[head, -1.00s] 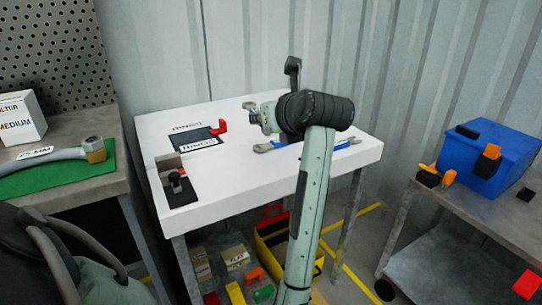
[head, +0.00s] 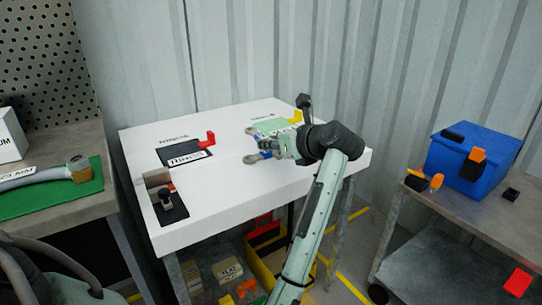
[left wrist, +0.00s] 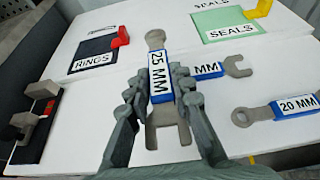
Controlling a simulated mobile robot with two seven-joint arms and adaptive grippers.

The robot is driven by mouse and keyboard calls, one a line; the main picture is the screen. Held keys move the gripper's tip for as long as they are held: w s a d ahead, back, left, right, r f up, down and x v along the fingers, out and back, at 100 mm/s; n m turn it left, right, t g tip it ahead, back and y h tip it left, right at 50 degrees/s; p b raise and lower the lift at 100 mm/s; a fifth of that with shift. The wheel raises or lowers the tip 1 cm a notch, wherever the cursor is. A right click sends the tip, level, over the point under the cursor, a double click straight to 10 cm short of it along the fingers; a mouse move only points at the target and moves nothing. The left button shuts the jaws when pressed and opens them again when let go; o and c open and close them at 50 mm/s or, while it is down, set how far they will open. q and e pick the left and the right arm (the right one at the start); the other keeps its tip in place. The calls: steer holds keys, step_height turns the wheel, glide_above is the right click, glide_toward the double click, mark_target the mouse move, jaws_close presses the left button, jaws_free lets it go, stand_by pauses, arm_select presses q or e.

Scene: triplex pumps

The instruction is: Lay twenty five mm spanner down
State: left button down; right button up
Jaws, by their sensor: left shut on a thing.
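The 25 mm spanner, with a grey body and a blue grip labelled "25 MM" (left wrist: 162,76), is between the fingers of my left gripper (left wrist: 160,88) in the left wrist view. Its ring end points away and its open jaw points back between the fingers. In the head view my left gripper (head: 284,147) is over the white table (head: 225,195), and the ring end (head: 251,131) shows beyond it. Another blue-gripped spanner (left wrist: 236,66) lies behind the held one. A 20 mm spanner (left wrist: 290,107) lies to the right. Whether the held spanner touches the table is unclear. My right gripper is not in view.
A dark RINGS mat (head: 172,158) with a red piece and a green SEALS mat (left wrist: 218,22) with a yellow piece lie at the back. A black fixture (head: 168,207) stands at the left edge. A blue bin (head: 465,160) stands on the right bench.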

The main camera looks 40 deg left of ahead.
arm_select(q)
step_height(320, 180, down, 4)
steer(key=shift+r, duration=0.25)
steer(key=shift+f, duration=0.2)
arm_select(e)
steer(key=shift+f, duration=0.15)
arm_select(q)
steer(key=shift+f, duration=0.1)
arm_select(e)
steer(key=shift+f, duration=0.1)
arm_select(q)
steer(key=shift+f+b, duration=0.25)
steer(key=shift+b, duration=0.05)
steer(key=c, duration=1.5)
jaws_free()
steer(key=shift+c, duration=0.2)
steer(key=shift+o, duration=1.1)
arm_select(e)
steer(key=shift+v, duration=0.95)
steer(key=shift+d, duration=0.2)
arm_select(q)
steer(key=shift+r, duration=0.1)
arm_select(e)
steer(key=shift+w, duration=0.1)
